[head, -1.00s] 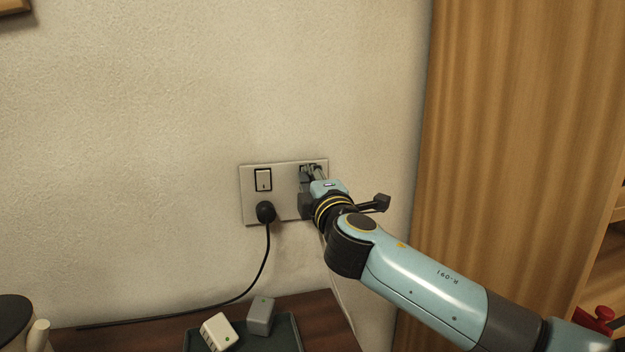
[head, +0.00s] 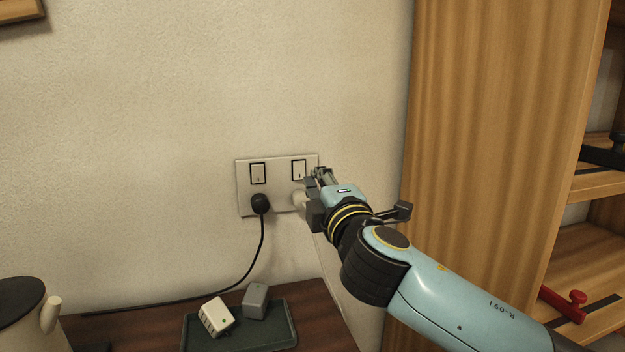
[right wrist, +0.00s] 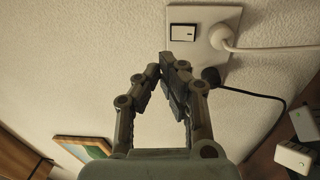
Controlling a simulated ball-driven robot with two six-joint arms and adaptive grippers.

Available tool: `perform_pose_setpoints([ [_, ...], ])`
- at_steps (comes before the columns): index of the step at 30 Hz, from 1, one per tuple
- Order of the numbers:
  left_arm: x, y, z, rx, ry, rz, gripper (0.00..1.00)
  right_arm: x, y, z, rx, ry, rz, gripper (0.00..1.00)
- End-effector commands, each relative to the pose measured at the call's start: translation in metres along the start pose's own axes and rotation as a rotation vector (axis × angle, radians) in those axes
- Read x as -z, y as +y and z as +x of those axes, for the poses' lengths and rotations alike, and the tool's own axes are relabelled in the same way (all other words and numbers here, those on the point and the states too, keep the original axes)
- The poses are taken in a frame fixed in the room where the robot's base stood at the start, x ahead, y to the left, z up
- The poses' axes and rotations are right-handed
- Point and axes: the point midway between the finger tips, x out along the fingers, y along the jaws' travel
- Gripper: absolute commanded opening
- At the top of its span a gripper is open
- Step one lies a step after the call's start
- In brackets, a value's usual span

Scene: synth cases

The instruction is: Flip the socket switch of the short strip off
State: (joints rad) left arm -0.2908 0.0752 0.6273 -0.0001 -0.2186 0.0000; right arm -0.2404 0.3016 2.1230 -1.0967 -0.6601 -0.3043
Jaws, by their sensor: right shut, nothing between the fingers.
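A white double socket plate (head: 277,204) is on the wall. Its left switch (head: 258,173) is above a black plug (head: 261,204). Its right switch (head: 299,169) is above a white plug (head: 298,198), partly behind my right gripper (head: 318,175). The gripper is shut and empty, just off the plate's right side, apart from the right switch. In the right wrist view the switch beside the white plug (right wrist: 222,38) is clear (right wrist: 183,32), and the fingers (right wrist: 172,66) hide the other one. No strip shows. I cannot tell the rocker positions. My left gripper is not in view.
A dark tray (head: 277,338) with a white block (head: 216,317) and a grey block (head: 255,301) stands on the brown surface below. A black cord (head: 247,283) runs down to the left. A wooden cabinet (head: 480,140) stands at the right. The wall left of the plate is free.

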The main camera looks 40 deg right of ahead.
Motion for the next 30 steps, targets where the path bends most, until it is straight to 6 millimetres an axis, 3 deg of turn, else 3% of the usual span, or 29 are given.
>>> perform_pose_setpoints([
  [7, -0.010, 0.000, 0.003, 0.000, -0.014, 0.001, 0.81, 0.000, 0.005, -0.020, 0.000, 0.000, 0.000, 0.00],
  [30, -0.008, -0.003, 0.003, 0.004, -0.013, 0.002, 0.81, 0.000, 0.005, -0.020, 0.000, 0.000, 0.000, 0.00],
])
